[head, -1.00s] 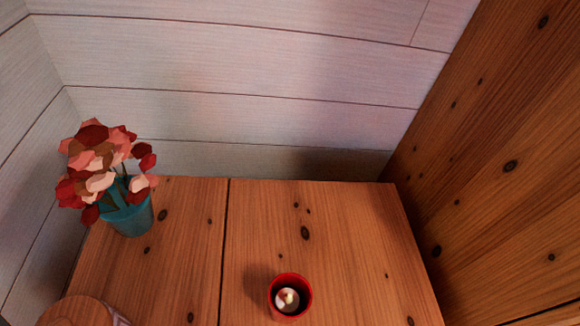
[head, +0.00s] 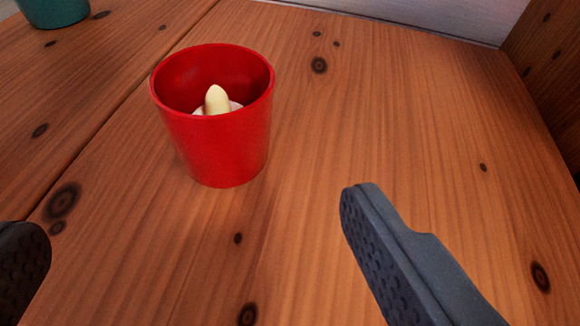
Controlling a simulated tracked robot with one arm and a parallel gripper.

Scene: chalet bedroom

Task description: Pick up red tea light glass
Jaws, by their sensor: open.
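The red tea light glass (head: 222,145) stands upright on the wooden top, left of the middle of the head view. A pale candle with a flame-shaped tip (head: 217,100) sits inside it. My gripper (head: 195,225) is open, one dark finger at the lower left edge and the other at the lower right. The glass is beyond the fingertips, and its line lies between them. Nothing is between the fingers, and neither finger touches the glass.
The wooden top (head: 400,130) is bare around the glass. The base of a teal pot (head: 52,12) shows at the top left. A pale wall (head: 430,18) borders the back, and a wooden panel (head: 550,70) rises at the right.

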